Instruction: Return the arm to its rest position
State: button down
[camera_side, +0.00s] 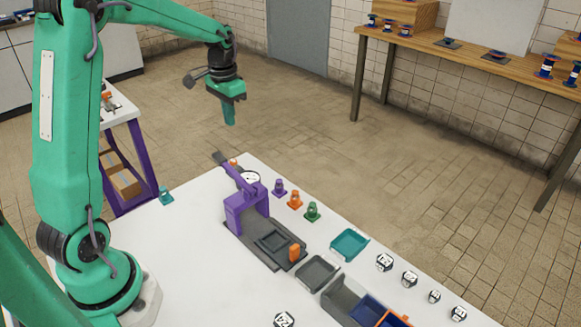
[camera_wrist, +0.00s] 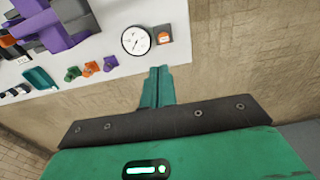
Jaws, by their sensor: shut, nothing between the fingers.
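My gripper (camera_side: 230,117) hangs at the end of my green arm, raised above the floor beyond the white table's far edge in the side view. Its fingers point down and are together with nothing between them. In the wrist view the closed green fingers (camera_wrist: 158,88) reach toward the table edge, near a round white dial (camera_wrist: 136,40). My gripper touches nothing that I can see.
The white table (camera_side: 190,230) holds a purple press-like fixture (camera_side: 245,205), small purple, orange and green pieces (camera_side: 295,199), a teal tray (camera_side: 349,244), grey trays and several white cubes (camera_side: 384,262). A wooden bench (camera_side: 470,60) stands at back right. Open floor surrounds my gripper.

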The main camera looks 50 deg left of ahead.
jog(key=shift+d, duration=0.1)
dwell(0.5)
jog(key=s+d+r+t, duration=0.2)
jog(key=s+d+r, duration=0.5)
jog(key=d, duration=0.2)
jog(key=s+d+t, duration=0.3)
jog(key=s+d, duration=0.5)
jog(key=s, duration=0.5)
jog(key=shift+r, duration=0.3)
